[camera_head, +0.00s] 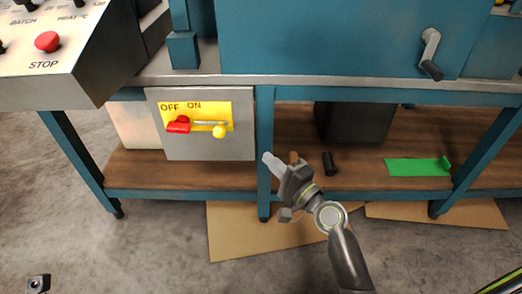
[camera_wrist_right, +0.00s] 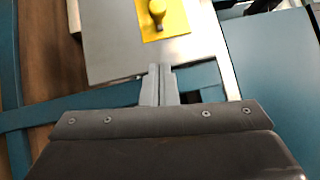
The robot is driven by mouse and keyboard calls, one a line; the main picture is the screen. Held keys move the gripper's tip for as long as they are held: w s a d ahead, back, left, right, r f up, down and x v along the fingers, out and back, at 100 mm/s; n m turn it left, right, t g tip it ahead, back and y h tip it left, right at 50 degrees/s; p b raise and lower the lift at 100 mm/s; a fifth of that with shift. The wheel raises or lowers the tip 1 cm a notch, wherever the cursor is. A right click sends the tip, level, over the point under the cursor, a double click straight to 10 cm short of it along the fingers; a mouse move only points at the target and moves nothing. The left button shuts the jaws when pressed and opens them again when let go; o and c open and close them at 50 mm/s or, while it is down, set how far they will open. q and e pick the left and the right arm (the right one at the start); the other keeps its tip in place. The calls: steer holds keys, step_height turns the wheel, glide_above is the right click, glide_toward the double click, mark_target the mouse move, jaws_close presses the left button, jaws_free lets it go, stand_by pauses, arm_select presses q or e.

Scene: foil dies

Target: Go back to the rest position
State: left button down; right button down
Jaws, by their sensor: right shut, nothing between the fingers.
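My right gripper (camera_head: 272,162) is in front of the bench leg, a little right of and below the switch box. Its fingers are together and empty; they also show shut in the right wrist view (camera_wrist_right: 159,84), pointing toward the box. The switch box (camera_head: 212,146) is grey with a yellow plate (camera_head: 209,110) marked OFF and ON. A lever with a yellow knob (camera_head: 219,131) points toward the right, and a red piece (camera_head: 178,125) sits at the left. The knob (camera_wrist_right: 157,12) is also in the right wrist view, beyond the fingertips.
The blue bench frame (camera_head: 264,150) has a wooden lower shelf (camera_head: 285,130) holding a black bin (camera_head: 354,122), a dark cylinder (camera_head: 329,164) and a green piece (camera_head: 415,167). A control panel with a red STOP button (camera_head: 47,41) is at upper left. Cardboard (camera_head: 235,245) lies on the floor.

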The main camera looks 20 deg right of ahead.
steer(key=shift+s+d, duration=0.3)
steer(key=shift+s, duration=0.3)
